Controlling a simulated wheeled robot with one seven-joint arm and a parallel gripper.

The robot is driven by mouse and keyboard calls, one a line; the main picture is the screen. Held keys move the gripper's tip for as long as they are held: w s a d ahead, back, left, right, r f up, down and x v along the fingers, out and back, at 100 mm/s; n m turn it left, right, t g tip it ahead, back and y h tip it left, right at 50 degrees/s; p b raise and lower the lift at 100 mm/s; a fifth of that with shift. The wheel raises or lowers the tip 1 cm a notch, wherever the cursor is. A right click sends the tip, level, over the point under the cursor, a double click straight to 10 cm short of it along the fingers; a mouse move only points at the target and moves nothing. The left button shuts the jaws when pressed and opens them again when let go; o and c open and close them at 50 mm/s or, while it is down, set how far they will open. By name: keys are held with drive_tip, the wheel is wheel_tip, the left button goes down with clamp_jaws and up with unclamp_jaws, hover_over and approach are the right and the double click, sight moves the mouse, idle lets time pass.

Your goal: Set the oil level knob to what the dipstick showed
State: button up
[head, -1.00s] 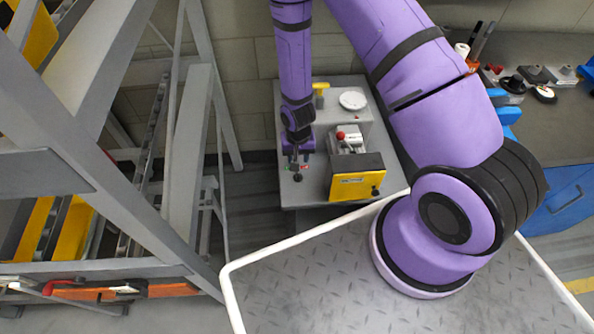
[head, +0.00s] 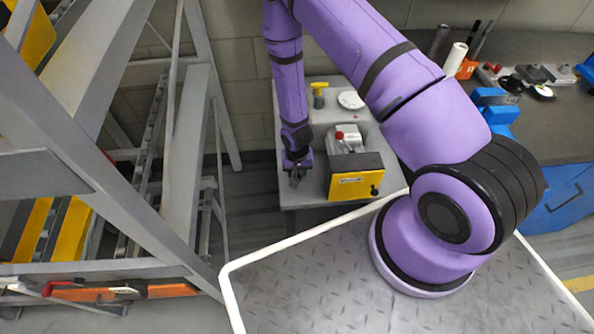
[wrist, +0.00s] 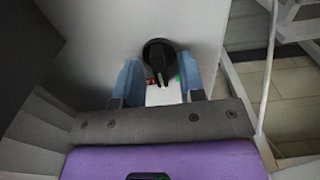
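The black knob (wrist: 158,58) shows in the wrist view on a pale grey surface. A white plate (wrist: 164,95) with a red mark and a green mark lies just below it in the picture. My gripper (wrist: 160,78) is open, with one blue finger on each side of the plate and the lower part of the knob; I cannot tell whether they touch it. In the head view my gripper (head: 296,178) is low over the left side of the grey stand (head: 300,196) and hides the knob. A yellow-topped handle (head: 319,90), perhaps the dipstick, stands upright at the back.
A yellow-fronted unit (head: 355,186) with a small black side knob (head: 374,190) stands right of my gripper. A white round disc (head: 350,100) lies behind it. A grey conveyor frame (head: 190,140) rises at the left. A dark workbench (head: 560,110) stands at the right.

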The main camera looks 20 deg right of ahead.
clamp_jaws()
drive_tip(key=shift+n, duration=0.4)
drive_tip(key=n, duration=0.3)
drive_tip(key=shift+a+n, duration=0.1)
drive_tip(key=shift+n, duration=2.4)
drive_tip(key=shift+o, duration=0.7)
unclamp_jaws()
drive_tip(key=shift+r, duration=0.1)
